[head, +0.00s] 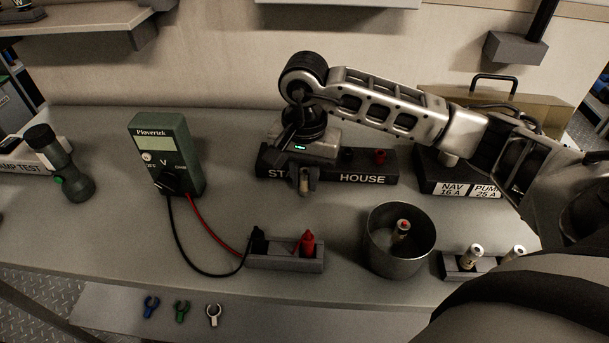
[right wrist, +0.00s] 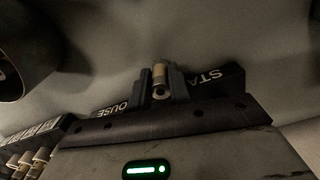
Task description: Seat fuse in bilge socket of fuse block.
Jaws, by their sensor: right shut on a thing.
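My right gripper (head: 304,176) is in front of the dark block lettered "STA… HOUSE" (head: 364,178), its fingers pointing down. It is shut on a fuse (right wrist: 160,75), a small tan cylinder with a metal end, which shows clearly between the fingers in the right wrist view. The fuse is held above the bench. The fuse block (head: 436,185), with labels "NAV 16 A" and "PUMP 25 A", stands at the right, partly behind my right arm. Several fuses (right wrist: 38,158) stand by its labels in the right wrist view. No bilge label is readable. My left gripper is out of view.
A metal cup (head: 384,262) holding a fuse-like cylinder and a small rack (head: 455,270) with two cylinders stand at front right. A green multimeter (head: 164,150) has leads to a probe holder (head: 285,264). A flashlight (head: 62,165) is at left. Three coloured clips lie in front.

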